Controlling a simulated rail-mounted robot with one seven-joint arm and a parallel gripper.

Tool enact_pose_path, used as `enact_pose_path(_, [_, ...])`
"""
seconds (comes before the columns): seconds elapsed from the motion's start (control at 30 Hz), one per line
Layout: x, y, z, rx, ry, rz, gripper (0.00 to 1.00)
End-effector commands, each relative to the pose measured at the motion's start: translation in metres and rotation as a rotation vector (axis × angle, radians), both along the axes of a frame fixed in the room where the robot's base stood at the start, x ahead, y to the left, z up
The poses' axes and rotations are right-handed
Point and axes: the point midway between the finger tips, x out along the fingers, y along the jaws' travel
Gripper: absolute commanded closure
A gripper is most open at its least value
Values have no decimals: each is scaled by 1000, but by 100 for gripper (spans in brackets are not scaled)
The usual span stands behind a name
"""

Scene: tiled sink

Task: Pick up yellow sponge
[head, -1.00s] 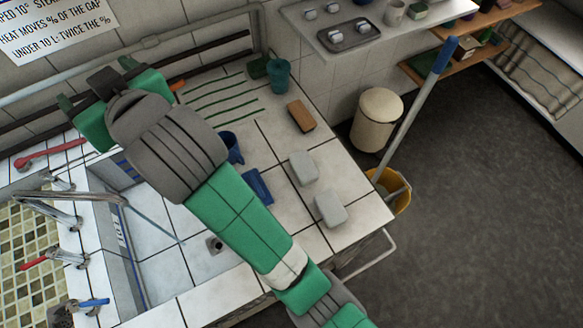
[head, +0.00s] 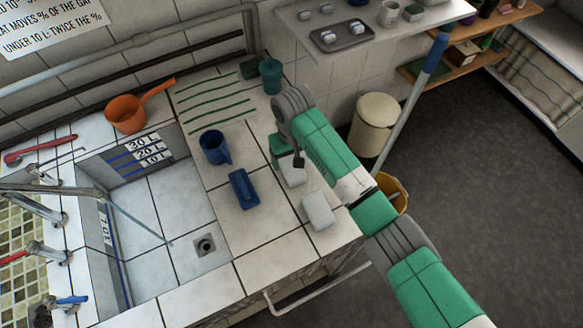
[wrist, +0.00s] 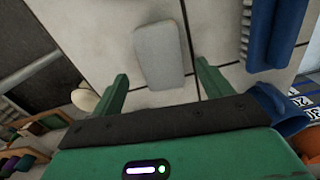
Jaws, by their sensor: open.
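No clearly yellow sponge shows. Two pale grey-white, sponge-like blocks lie on the tiled counter in the head view: a farther one (head: 294,174), partly covered by my gripper, and a nearer one (head: 318,210). My gripper (head: 288,158) is over the farther block. In the wrist view, my gripper (wrist: 160,85) is open, and one pale block (wrist: 160,56) lies ahead, roughly centred between the fingers and not held. An orange-brown block, seen earlier farther back on the counter, is now hidden behind my arm.
A blue brush (head: 243,188) and blue mug (head: 215,147) stand left of the blocks. The sink basin (head: 165,215) and an orange pot (head: 126,113) are farther left. A green cup (head: 270,76) is behind. A mop handle (head: 420,90) rises at the right.

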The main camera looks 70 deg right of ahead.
Motion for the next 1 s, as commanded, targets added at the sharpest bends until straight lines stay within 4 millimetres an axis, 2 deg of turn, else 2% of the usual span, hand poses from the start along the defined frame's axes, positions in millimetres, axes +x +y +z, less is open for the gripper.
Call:
enact_pose_path(0.3, [0,3,-47,0,0,0,22])
enact_pose_path(0.53, [0,3,-50,-1,-1,0,22])
enact_pose_path(0.57, [0,3,-50,-1,-1,0,24])
enact_pose_path(0.8, [0,3,-50,-1,-1,0,69])
enact_pose_path(1.0, [0,2,-50,-1,-1,0,69])
